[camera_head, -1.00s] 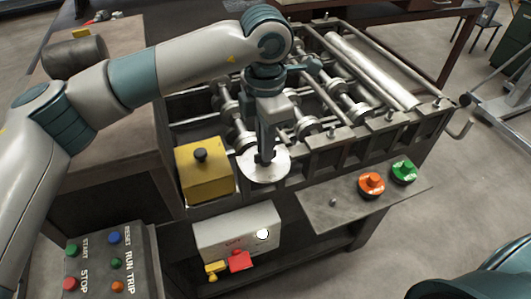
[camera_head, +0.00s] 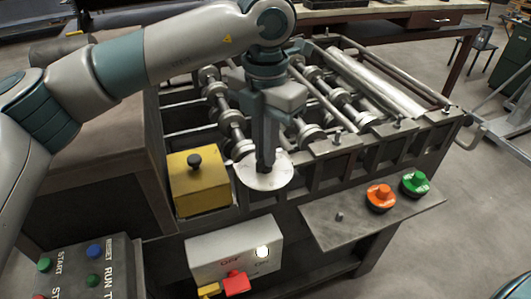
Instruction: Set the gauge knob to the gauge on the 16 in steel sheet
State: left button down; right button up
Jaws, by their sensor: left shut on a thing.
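The gauge knob is a dial with a pale round plate (camera_head: 280,178), standing at the front edge of the roller machine. My left gripper (camera_head: 265,168) points straight down onto the middle of the plate and is shut on the knob. Its fingers hide the knob, and I cannot read any marks on the plate. No steel sheet with a readable gauge mark can be made out. My right gripper is outside the picture; only a bit of my right arm shows at the bottom right corner.
A yellow box (camera_head: 200,190) with a black knob stands just left of the dial. Orange (camera_head: 380,196) and green (camera_head: 415,183) buttons sit on a shelf to the right. A white switch box (camera_head: 215,255) hangs below. A button panel (camera_head: 75,265) is at lower left.

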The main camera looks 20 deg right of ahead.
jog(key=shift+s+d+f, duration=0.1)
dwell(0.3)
pick_arm(q)
jog(key=c, duration=1.9)
grip_release()
jog(key=shift+o, duration=0.2)
jog(key=shift+r, duration=0.1)
